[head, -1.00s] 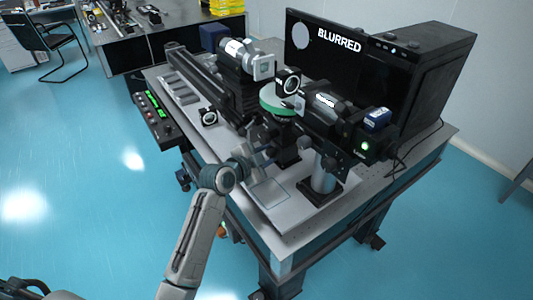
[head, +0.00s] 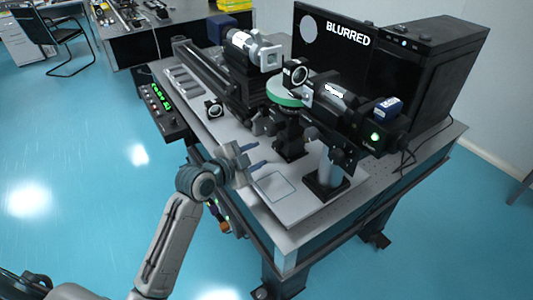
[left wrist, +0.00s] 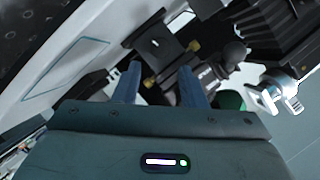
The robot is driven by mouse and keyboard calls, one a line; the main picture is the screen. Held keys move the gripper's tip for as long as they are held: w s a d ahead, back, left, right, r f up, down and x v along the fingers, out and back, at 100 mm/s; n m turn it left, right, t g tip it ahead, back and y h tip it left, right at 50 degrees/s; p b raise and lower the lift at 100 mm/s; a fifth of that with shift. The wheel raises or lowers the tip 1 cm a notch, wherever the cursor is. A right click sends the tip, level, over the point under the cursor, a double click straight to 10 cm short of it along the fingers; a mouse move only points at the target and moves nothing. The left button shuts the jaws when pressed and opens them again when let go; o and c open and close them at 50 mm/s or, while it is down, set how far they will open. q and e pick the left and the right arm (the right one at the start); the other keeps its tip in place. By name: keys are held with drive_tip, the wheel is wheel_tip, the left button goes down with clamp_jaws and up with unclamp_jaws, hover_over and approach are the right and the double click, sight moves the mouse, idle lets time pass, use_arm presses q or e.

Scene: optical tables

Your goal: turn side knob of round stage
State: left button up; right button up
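The round stage (head: 287,111) is a dark mount under a green disc (head: 284,93) on the optical table. A dark knob (head: 260,125) sticks out from its left side. My left gripper (head: 257,156) is in front and lower left of the stage, apart from it, with its two blue-grey fingers spread and empty. In the left wrist view, the gripper (left wrist: 160,84) also shows open, with dark stage parts beyond the fingertips and a bit of the green disc (left wrist: 230,100) at the right finger. Which part there is the side knob is unclear. My right gripper is not in view.
A small round-lensed item (head: 214,109) sits left on the table. A control box (head: 163,105) is at the left edge. A white plate (head: 262,198) lies clear in front.

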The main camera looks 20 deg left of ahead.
sight(275, 146)
use_arm(q)
drive_tip(key=v, duration=0.3)
drive_tip(key=shift+s, duration=0.1)
drive_tip(key=shift+r, duration=0.1)
drive_tip(key=shift+m, duration=0.3)
drive_tip(key=p+x, duration=0.3)
drive_tip(key=x, duration=0.8)
drive_tip(key=shift+s, duration=0.1)
drive_tip(key=shift+c, duration=0.2)
